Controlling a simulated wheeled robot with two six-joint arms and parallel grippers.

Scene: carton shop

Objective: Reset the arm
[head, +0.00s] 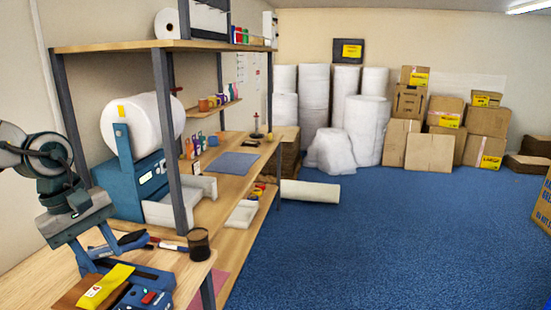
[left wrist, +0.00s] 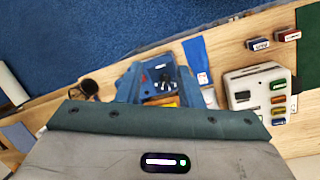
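My left gripper (head: 97,249) hangs above the near end of the wooden workbench at the left of the head view, with its arm coming in from the left edge. Its two blue fingers stand apart with nothing seen between them. The left wrist view shows the fingers (left wrist: 158,88) spread, with a blue device on the bench below and beyond them. My right gripper and arm are not in view.
Near the left gripper, the bench (head: 236,180) carries a blue device (head: 150,298), a yellow packet (head: 106,287), a dark cup (head: 199,244) and pens. A shelf post (head: 180,160) stands close by. Blue floor (head: 400,240) is open to the right; cartons (head: 430,152) stand behind.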

